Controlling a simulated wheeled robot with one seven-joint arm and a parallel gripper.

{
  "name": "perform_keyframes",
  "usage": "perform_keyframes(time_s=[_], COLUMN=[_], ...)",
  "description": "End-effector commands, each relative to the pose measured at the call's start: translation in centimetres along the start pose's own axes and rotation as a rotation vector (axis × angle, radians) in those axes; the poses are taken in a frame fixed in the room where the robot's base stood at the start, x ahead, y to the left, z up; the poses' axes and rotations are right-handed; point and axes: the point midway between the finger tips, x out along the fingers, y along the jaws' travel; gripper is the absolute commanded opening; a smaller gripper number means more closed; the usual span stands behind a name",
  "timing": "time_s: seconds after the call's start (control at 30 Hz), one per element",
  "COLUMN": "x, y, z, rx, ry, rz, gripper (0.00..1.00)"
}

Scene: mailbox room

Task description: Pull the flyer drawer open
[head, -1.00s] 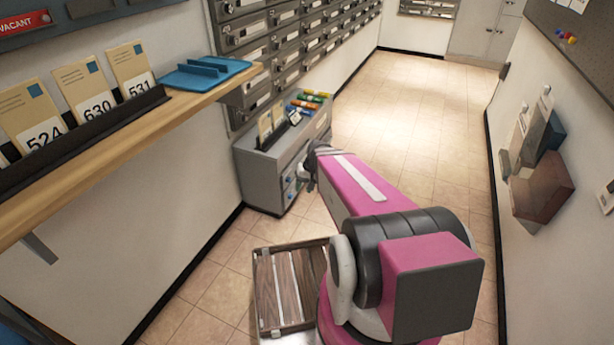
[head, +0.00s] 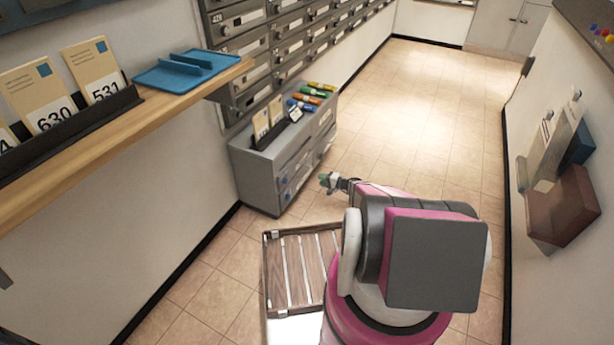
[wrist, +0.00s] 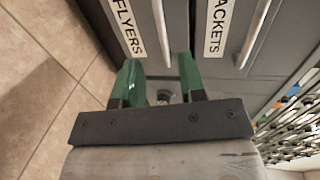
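The grey drawer cabinet (head: 258,180) stands against the left wall, its drawer fronts facing right, with small blue spots on them. In the wrist view, the drawer front labelled FLYERS (wrist: 128,28) is at left, on the floor side. The front labelled PACKETS (wrist: 216,28) is beside it, towards the cabinet top. I see no clearly pulled-out drawer. My gripper (head: 328,182) is in front of the cabinet, apart from it in the head view. In the wrist view its green fingers (wrist: 160,80) are spread, with a small grey part showing between them; I cannot tell whether it belongs to the drawer.
Mail and several coloured items (head: 312,95) sit on the cabinet top. A slatted wooden tray (head: 300,262) is beside my arm's base. A wooden shelf (head: 150,112) with numbered cards is at left. Holders (head: 565,205) hang on the right wall. The tiled floor (head: 430,110) beyond is clear.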

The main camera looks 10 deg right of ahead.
Motion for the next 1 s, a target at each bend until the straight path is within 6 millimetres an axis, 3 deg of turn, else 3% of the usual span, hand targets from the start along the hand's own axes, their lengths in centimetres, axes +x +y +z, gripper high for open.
perform_keyframes(time_s=[0.53, 0.73, 1.0], x=[8.6, 10.1, 10.4], y=[0.0, 0.0, -0.1], z=[0.0, 0.1, 0.1], rx=[0.0, 0.0, 0.0], ry=[-0.003, -0.003, -0.003], rz=[0.002, 0.002, 0.002], gripper=[0.37, 0.37, 0.37])
